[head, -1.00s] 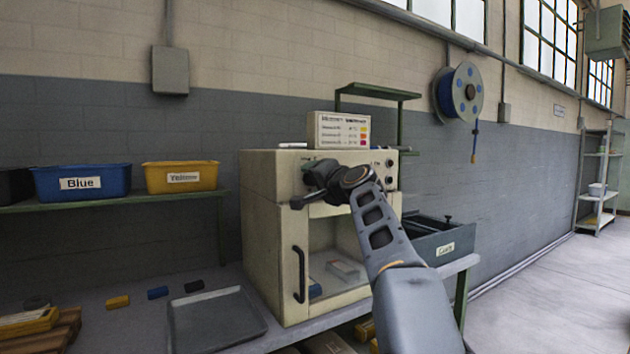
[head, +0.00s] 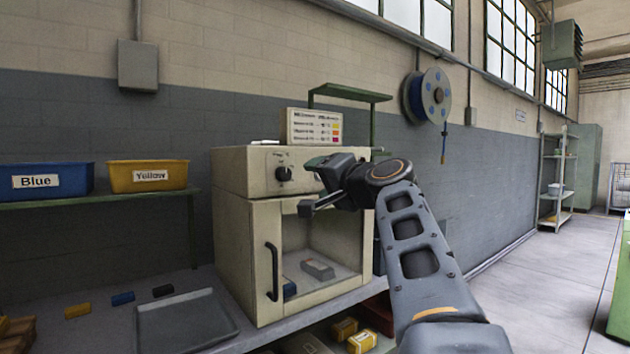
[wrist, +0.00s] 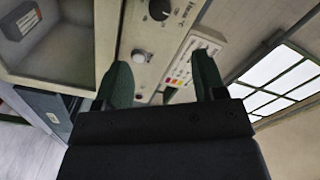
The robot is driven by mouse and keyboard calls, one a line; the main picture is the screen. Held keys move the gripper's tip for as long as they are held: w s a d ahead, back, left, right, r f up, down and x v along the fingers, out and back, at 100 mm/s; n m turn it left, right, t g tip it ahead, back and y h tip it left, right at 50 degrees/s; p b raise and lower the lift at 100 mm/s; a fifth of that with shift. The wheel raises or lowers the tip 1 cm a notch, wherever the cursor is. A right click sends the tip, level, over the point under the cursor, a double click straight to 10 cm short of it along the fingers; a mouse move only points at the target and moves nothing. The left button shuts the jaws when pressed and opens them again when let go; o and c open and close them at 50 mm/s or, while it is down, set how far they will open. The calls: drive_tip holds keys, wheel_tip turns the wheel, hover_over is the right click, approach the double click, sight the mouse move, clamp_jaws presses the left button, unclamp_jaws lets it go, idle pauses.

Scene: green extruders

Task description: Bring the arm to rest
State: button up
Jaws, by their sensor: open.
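My gripper (head: 318,187) is raised in front of the upper right part of a cream cabinet (head: 232,227) in the head view. In the wrist view my gripper (wrist: 163,82) shows two dark green fingers spread apart with nothing between them. Past the fingers are the cabinet's control panel (wrist: 150,35) with a dark knob and a pale button. My arm covers part of the cabinet's right side.
A grey tray (head: 187,322) lies on the bench left of the cabinet, near small yellow, blue and black blocks. A blue bin (head: 60,184) and a yellow bin (head: 130,178) stand on a shelf. A sign box (head: 314,127) sits on the cabinet. Open floor (head: 530,285) lies right.

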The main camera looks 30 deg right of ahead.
idle(0.6)
drive_tip(key=s+a+f+n+g+y+p, duration=0.15)
drive_tip(key=a+f+g+p, duration=0.3)
drive_tip(key=p, duration=0.45)
drive_tip(key=s+a+f+n+g+h+p, duration=0.1)
drive_tip(key=s+a+f+n+g+p, duration=0.2)
drive_tip(key=a+p, duration=0.4)
drive_tip(key=s+a+f+n+g+h+p, duration=0.2)
drive_tip(key=s+f+n+g+p, duration=0.4)
drive_tip(key=s+f+p, duration=0.3)
drive_tip(key=s+a+g+p, duration=0.1)
drive_tip(key=s+p, duration=0.2)
drive_tip(key=shift+c, duration=0.2)
